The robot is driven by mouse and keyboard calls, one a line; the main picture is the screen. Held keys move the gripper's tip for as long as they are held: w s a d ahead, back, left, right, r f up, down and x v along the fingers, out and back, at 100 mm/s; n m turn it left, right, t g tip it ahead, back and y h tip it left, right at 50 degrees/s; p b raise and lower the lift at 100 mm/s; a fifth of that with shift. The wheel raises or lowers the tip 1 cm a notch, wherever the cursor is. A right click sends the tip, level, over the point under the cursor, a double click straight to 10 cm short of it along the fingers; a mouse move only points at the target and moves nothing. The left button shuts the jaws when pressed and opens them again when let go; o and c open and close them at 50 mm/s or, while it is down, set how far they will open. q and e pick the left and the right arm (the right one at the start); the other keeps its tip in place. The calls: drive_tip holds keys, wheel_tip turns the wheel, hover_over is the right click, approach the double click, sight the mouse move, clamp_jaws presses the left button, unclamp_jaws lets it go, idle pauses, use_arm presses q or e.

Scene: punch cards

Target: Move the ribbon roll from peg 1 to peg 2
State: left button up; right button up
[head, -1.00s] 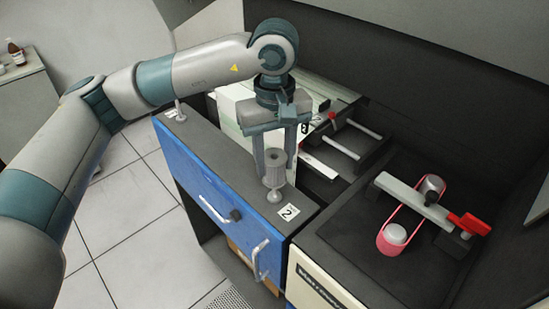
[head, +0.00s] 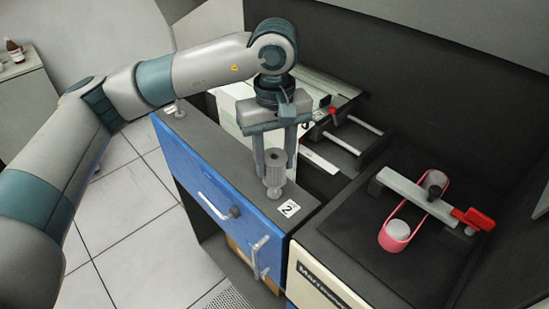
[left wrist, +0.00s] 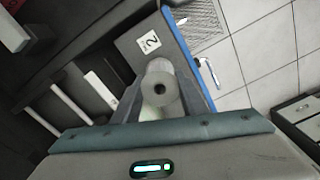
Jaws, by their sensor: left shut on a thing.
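The ribbon roll (head: 275,160) is a grey cylinder with a dark centre hole, upright between the fingers of my left gripper (head: 275,168), which is shut on it. Its top face and hole also show in the left wrist view (left wrist: 160,88). Peg 2 (head: 274,191) stands by the label "2" on the counter; its foot shows directly below the roll. I cannot tell whether the roll is around the peg or just above it. Peg 1 (head: 175,109) stands bare at the counter's far left end. My right gripper is out of view.
The dark counter top (head: 218,158) is narrow, above blue drawers (head: 213,185). A recess with metal rods (head: 355,126) lies to the right. Further right, a pink belt (head: 404,221) runs around rollers beside a red part (head: 474,220).

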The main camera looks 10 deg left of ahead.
use_arm(q)
drive_tip(key=shift+a+f+b, duration=0.15)
drive_tip(key=shift+f+b, duration=0.2)
drive_tip(key=shift+a, duration=0.1)
drive_tip(key=shift+f, duration=0.1)
